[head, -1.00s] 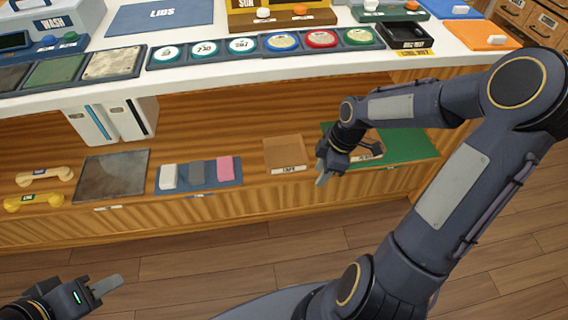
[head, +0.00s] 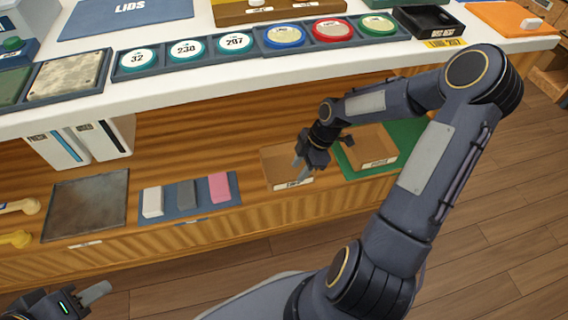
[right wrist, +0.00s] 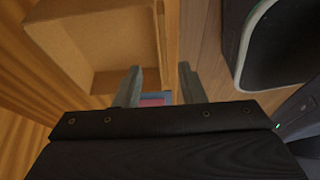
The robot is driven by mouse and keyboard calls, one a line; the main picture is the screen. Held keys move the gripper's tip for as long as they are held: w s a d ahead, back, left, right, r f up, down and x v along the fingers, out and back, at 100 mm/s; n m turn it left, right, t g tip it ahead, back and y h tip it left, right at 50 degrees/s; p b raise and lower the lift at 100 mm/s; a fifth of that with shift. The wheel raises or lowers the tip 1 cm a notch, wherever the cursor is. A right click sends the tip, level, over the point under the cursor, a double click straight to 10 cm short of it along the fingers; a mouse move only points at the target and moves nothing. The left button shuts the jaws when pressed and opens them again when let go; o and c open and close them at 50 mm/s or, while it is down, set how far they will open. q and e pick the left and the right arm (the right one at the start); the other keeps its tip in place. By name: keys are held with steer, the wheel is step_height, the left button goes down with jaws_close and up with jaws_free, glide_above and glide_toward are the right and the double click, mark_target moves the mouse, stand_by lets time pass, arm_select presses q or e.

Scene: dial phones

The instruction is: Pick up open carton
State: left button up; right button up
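An open brown cardboard carton (right wrist: 95,50) fills the upper left of the right wrist view, its inside and walls showing. In the head view a brown open-topped box (head: 284,160) with a label on its front sits on the lower shelf, partly hidden by my right gripper (head: 303,172). My right gripper is at its right front side. In the right wrist view the fingers (right wrist: 158,88) are apart with nothing between them, beside the carton. My left gripper (head: 95,292) is low at the left, away from the shelf; its finger gap cannot be made out.
Another brown tray-like box (head: 371,148) sits on a green mat (head: 408,133) to the right. White, grey and pink blocks lie on a blue mat (head: 178,210) to the left. The white counter (head: 225,82) overhangs the shelf. The floor in front is clear.

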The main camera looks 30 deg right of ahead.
mark_target(294, 179)
steer(key=b+x, duration=0.3)
steer(key=x, duration=0.3)
steer(key=shift+s+f+b, duration=0.1)
steer(key=shift+s+b, duration=0.05)
steer(key=shift+b, duration=0.15)
jaws_close()
